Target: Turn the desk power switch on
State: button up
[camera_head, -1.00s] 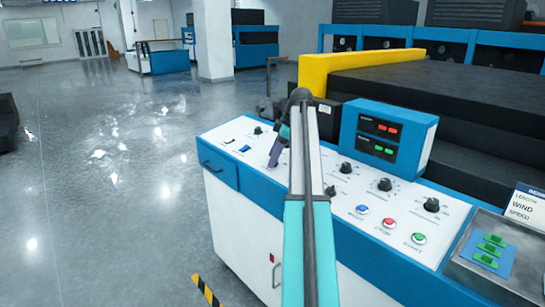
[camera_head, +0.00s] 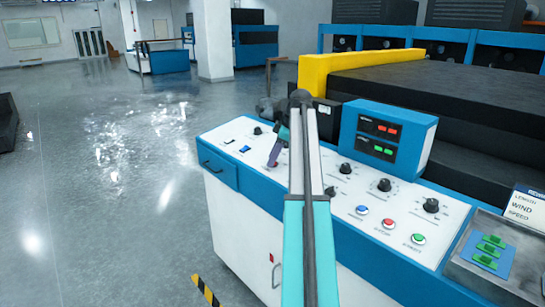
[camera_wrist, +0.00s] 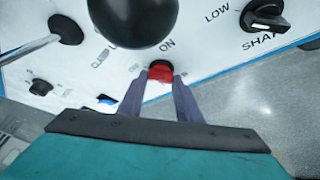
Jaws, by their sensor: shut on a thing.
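The desk power switch shows in the wrist view as a small red switch (camera_wrist: 160,72) on the white panel, just below a printed "ON" label. My gripper (camera_wrist: 160,84) is shut on it, with one purple finger on each side. In the head view my gripper (camera_head: 273,160) reaches down to the left part of the white control panel (camera_head: 325,208). There the fingers and arm mostly hide the switch. A label on its other side is covered by my fingers.
A black ball-shaped knob (camera_wrist: 132,14) and a black dial marked SHAFT (camera_wrist: 265,15) are close to my gripper. A blue switch (camera_wrist: 106,99) lies to its left. Dials and blue, red (camera_head: 388,223) and green buttons line the panel. Open floor (camera_head: 100,200) lies left.

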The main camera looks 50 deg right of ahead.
jog(key=m, duration=0.1)
jog(key=m+h+p, duration=0.1)
jog(key=m, duration=0.1)
jog(key=shift+s+a+t+h, duration=0.2)
jog(key=shift+a+t+h, duration=0.1)
jog(key=shift+t, duration=0.1)
jog(key=m+h+p, duration=0.2)
jog(key=m, duration=0.3)
jog(key=m+h, duration=0.1)
jog(key=m, duration=0.1)
jog(key=m+h+p, duration=0.1)
jog(key=m, duration=0.1)
jog(key=shift+w+a+m+h+p, duration=0.1)
jog(key=shift+w+m+h+p, duration=0.05)
jog(key=shift+m+h+p, duration=0.15)
jog(key=shift+w+m+g+h+p, duration=0.1)
jog(key=shift+m+g+h+p, duration=0.45)
jog(key=shift+m, duration=1.65)
jog(key=shift+f+g+h, duration=0.1)
jog(key=shift+g+h, duration=0.15)
jog(key=shift+h, duration=0.1)
jog(key=o, duration=1)
jog(key=shift+o, duration=0.2)
jog(key=b+v, duration=0.1)
jog(key=v, duration=1.3)
